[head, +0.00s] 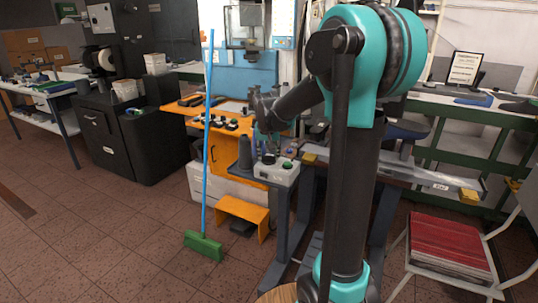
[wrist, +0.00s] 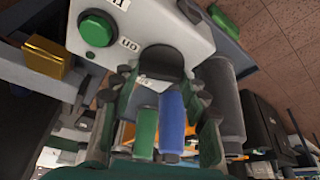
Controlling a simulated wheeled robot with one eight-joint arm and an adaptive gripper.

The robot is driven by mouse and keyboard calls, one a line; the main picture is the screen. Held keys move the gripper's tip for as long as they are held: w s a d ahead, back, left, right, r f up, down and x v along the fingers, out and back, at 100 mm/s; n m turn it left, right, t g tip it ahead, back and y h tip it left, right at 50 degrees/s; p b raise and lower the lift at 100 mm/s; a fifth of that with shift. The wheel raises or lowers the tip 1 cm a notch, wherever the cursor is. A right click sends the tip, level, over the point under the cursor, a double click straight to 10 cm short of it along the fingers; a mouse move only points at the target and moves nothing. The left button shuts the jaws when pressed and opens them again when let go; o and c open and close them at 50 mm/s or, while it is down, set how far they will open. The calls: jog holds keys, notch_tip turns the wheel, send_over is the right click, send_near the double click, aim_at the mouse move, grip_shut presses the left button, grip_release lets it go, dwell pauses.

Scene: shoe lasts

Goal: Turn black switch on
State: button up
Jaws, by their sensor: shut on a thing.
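The black switch (wrist: 163,61) is a dark rounded knob on the front of a pale control box (wrist: 185,32) with a green button (wrist: 96,30). The box also shows in the head view (head: 280,174), at the corner of the bench. My gripper (wrist: 158,80) has its fingertips on both sides of the switch, shut on it. In the head view my gripper (head: 268,145) comes down at the box from above and hides most of the switch. The switch's exact turn angle cannot be told.
A dark grey cone-like spool (wrist: 222,98) stands close beside the gripper. Green (wrist: 147,128) and blue (wrist: 172,122) cylinders show between the fingers, apparently beyond them. A blue-handled green broom (head: 205,245) stands left of the bench. An orange step (head: 243,212) is on the floor.

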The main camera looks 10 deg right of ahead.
jog(key=shift+a+m+h, duration=0.15)
jog(key=shift+m+h, duration=0.75)
jog(key=shift+m, duration=1.4)
jog(key=shift+g, duration=0.3)
jog(key=o, duration=1.2)
jog(key=shift+c, duration=0.2)
jog(key=v, duration=1.2)
